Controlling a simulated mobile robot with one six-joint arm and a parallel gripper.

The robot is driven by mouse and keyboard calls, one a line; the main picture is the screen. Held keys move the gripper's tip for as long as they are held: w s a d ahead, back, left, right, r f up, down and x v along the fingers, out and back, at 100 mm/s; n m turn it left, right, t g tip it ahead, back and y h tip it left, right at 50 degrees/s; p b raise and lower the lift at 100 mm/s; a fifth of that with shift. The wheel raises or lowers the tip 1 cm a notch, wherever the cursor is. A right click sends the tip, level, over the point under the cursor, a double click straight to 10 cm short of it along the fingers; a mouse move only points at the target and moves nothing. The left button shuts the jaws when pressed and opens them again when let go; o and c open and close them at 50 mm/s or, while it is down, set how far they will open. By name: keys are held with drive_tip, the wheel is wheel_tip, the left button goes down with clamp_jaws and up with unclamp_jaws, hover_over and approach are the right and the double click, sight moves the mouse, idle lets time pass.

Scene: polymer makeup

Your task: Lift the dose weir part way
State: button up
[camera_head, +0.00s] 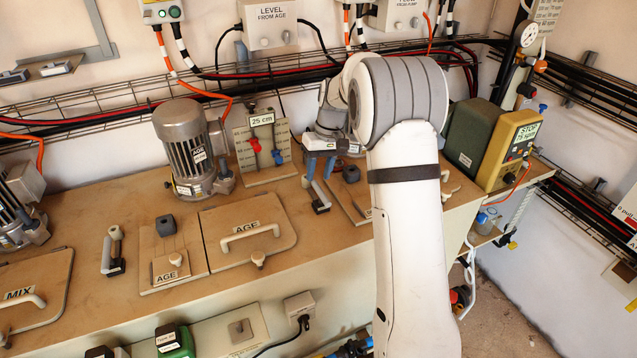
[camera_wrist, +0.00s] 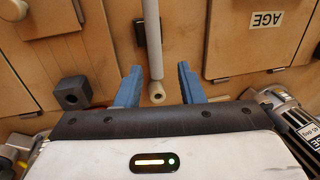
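No readable label in either view names the dose weir. In the wrist view, a light grey bar (camera_wrist: 154,40) with a round pale end (camera_wrist: 157,92) stands between my fingers, with a black bracket (camera_wrist: 140,33) beside it. In the head view this lever (camera_head: 321,193) rises from the bench beside the plate at my gripper. My gripper (camera_wrist: 158,75) is open, blue fingers on either side of the bar, with a visible gap to each. It also shows in the head view (camera_head: 320,168). My arm hides part of that plate.
A dark block (camera_wrist: 73,92) stands left of my fingers in the wrist view. A level gauge board (camera_head: 262,140) and a motor (camera_head: 190,150) stand behind. The AGE hatch (camera_head: 243,240) lies left; a similar lever (camera_head: 113,250) is farther left. A green and yellow pump (camera_head: 490,140) stands right.

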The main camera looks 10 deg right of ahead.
sight(318, 186)
drive_tip(key=f, duration=0.6)
drive_tip(key=shift+a, duration=0.3)
drive_tip(key=shift+s, duration=0.1)
drive_tip(key=shift+c, duration=0.2)
clamp_jaws()
